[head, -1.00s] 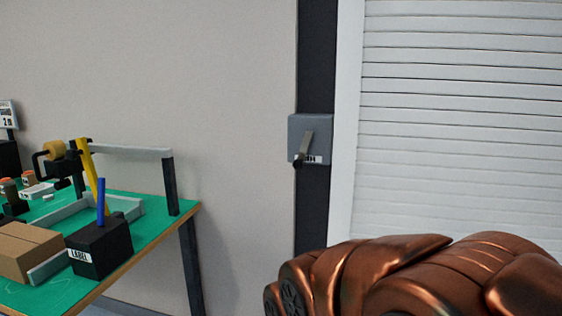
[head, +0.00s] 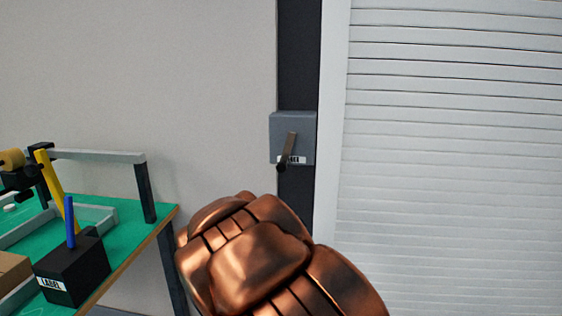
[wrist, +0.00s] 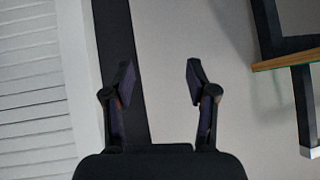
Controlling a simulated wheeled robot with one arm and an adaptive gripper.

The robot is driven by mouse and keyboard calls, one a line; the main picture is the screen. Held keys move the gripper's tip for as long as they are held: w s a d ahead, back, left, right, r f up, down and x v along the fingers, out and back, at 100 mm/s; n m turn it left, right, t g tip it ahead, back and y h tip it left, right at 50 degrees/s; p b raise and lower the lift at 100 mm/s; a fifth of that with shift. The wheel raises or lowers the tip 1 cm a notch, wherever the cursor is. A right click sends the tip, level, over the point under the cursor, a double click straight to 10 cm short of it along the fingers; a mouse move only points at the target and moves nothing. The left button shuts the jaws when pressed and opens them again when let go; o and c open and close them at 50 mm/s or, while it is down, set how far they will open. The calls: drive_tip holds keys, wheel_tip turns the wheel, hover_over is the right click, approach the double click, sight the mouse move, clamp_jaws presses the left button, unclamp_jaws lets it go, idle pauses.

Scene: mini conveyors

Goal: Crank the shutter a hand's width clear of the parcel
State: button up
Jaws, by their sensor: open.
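The white slatted shutter (head: 450,150) fills the right of the head view, and its lower edge is out of frame. It also shows at the left of the wrist view (wrist: 32,90). The grey crank box (head: 280,130) is on the dark post beside it, with its crank handle (head: 289,148) hanging down and slightly left. The parcel by the shutter is not in view. My gripper (wrist: 158,82) shows in the wrist view, open and empty, its fingers apart before the dark post and the pale wall. The crank is not visible there.
A green-topped bench (head: 128,228) stands at the left, with a black labelled box (head: 75,270) holding pens, a tape dispenser (head: 20,175) and part of a cardboard box (head: 12,272). My copper arm covers the lower middle. The bench edge shows at the right in the wrist view (wrist: 285,60).

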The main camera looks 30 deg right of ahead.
drive_tip(key=w+d+r+m+t+h+p, duration=0.2)
drive_tip(key=w+d+r+t+h+p, duration=0.15)
drive_tip(key=w+d+r+h, duration=0.4)
drive_tip(key=m+t+h+p, duration=0.1)
drive_tip(key=t+h, duration=0.3)
approach(281, 169)
drive_tip(key=x, duration=0.3)
drive_tip(key=shift+g+p+x, duration=0.25)
drive_tip(key=shift+p+x, duration=0.1)
drive_tip(key=shift+x, duration=0.55)
drive_tip(key=shift+p+x, duration=0.6)
drive_tip(key=shift+x, duration=2.35)
drive_tip(key=shift+c, duration=0.3)
clamp_jaws()
